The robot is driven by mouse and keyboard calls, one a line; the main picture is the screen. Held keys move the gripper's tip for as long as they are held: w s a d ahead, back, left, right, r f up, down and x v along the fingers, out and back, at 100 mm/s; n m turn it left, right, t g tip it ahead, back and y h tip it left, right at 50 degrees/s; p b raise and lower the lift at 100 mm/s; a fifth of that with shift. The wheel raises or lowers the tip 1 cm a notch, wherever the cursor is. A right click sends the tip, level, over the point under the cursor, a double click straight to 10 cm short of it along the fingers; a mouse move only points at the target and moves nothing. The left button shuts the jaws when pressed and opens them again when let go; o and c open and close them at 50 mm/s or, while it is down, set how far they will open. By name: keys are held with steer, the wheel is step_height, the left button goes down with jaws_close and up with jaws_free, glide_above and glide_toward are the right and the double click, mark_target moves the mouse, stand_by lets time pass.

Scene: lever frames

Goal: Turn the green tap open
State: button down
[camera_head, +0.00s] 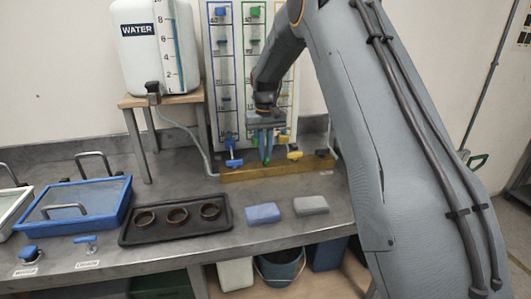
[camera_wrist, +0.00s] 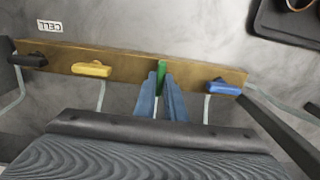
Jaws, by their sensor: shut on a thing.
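The green tap (camera_wrist: 161,77) is on a brass-coloured bar (camera_wrist: 125,68) in the wrist view. Its handle points across the bar, towards my gripper. In the head view only a small part of the green handle (camera_head: 267,162) shows below my fingers. My gripper (camera_head: 264,151) reaches down to the bar, and its two blue-grey fingers (camera_wrist: 161,86) are on either side of the green handle, shut on it. The fingers hide part of the handle and its base.
On the same bar are a blue tap (camera_wrist: 225,88), a yellow tap (camera_wrist: 91,69) and a black tap (camera_wrist: 30,60), all lying along the bar. A board with coloured columns (camera_head: 224,110) stands behind. A black tray (camera_head: 165,235) and a water tank (camera_head: 140,60) are to the left.

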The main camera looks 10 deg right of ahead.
steer(key=shift+r, duration=0.1)
stand_by(0.3)
steer(key=c, duration=1.8)
jaws_free()
steer(key=shift+r+b, duration=1)
steer(key=shift+r, duration=2.9)
